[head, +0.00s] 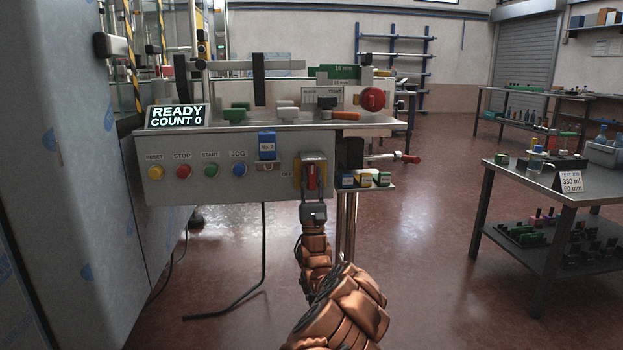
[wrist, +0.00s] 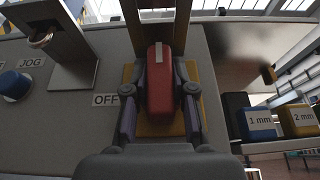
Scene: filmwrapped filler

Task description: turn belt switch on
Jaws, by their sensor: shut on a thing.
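The belt switch is a red handle on a yellow plate on the front of the grey control panel (head: 225,190). In the head view the red handle (head: 311,177) sits at the panel's right end. In the wrist view the handle (wrist: 160,85) stands upright between the two fingers, with an OFF label (wrist: 105,100) to its left on the panel. My gripper (wrist: 160,98) is shut on the red handle, a finger on each side. In the head view my gripper (head: 312,192) partly hides the handle and its yellow plate.
Yellow, red, green and blue buttons (head: 211,171) line the panel to the left. A bracket with a blue padlock-like block (head: 267,145) is close on the left. A small shelf of labelled blocks (head: 365,181) is close on the right. The display (head: 178,116) reads READY COUNT 0.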

